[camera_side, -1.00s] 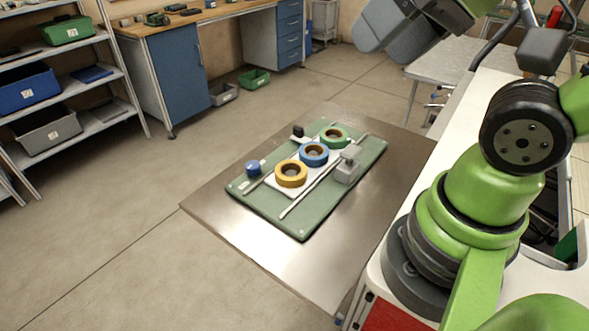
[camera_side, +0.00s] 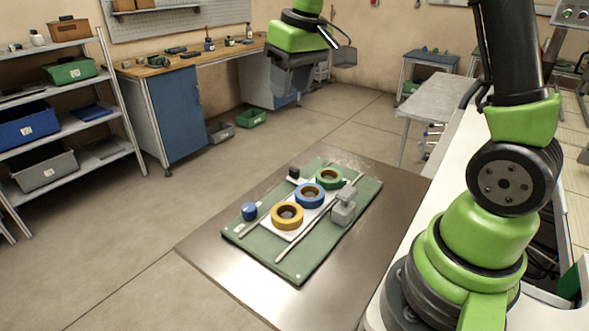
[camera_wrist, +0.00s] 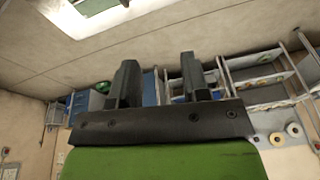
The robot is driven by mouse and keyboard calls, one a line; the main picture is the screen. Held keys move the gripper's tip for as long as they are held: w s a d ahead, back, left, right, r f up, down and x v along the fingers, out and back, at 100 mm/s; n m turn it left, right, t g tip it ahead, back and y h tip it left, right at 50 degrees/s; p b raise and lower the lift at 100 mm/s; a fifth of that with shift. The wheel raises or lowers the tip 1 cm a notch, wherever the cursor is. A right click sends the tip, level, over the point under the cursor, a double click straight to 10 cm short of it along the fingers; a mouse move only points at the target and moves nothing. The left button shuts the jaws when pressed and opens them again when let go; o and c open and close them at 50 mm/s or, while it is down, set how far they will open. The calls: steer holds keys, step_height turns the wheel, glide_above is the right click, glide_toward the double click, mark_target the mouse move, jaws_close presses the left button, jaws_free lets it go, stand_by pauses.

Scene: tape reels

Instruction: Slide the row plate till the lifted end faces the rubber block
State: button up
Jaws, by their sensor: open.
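A white row plate (camera_side: 270,229) lies on a green board (camera_side: 307,264) between two thin rails, carrying a yellow reel (camera_side: 287,215), a blue reel (camera_side: 309,195) and a green reel (camera_side: 329,178) in a slanting line. A small black block (camera_side: 294,173), possibly the rubber block, stands beside the row near its far end. I cannot tell which plate end is lifted. My gripper, high in the side view and well away from the board, shows in the wrist view (camera_wrist: 157,70) with its two dark fingers apart and nothing between them.
A blue round knob (camera_side: 249,211) sits at the board's left edge. A grey block (camera_side: 344,207) stands on the board's right side by the near rail. The metal table (camera_side: 365,240) is bare around the board. Shelves and a workbench stand behind.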

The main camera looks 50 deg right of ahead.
steer(key=w+d+f+g, duration=0.1)
steer(key=w+d+f, duration=0.3)
steer(key=f, duration=0.3)
steer(key=n+g, duration=0.1)
steer(key=g, duration=0.1)
glide_above(294, 168)
step_height(294, 168, down, 7)
steer(key=shift+f, duration=0.1)
step_height(294, 168, down, 10)
steer(key=shift+r, duration=0.1)
